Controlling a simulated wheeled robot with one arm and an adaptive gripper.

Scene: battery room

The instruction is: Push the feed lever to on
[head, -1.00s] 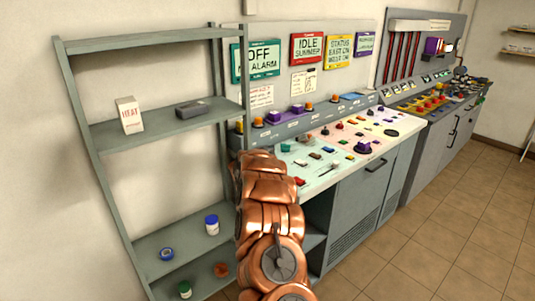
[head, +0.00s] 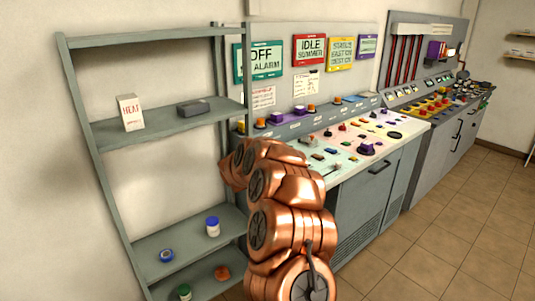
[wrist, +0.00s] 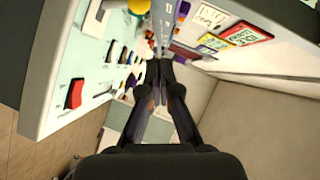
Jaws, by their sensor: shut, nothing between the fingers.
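My gripper (wrist: 158,75) shows in the wrist view with its dark fingers together and nothing between them. It points along the control desk, close to the row of small controls by the upright back strip. In the head view my copper arm covers the desk's near left end, and the gripper is hidden behind it. The control desk (head: 345,172) has a pale top with several switches, knobs and buttons. I cannot tell which control is the feed lever; no label for it is readable. In the wrist view a red rocker switch (wrist: 75,94) sits left of the fingers, apart from them.
A grey-green shelf (head: 160,127) stands left of my arm, holding a white box (head: 131,112), a dark block (head: 194,108) and small jars. Coloured signs (head: 309,49) hang above the desk. A second desk (head: 440,135) stands farther right. The tiled floor (head: 430,235) at right is clear.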

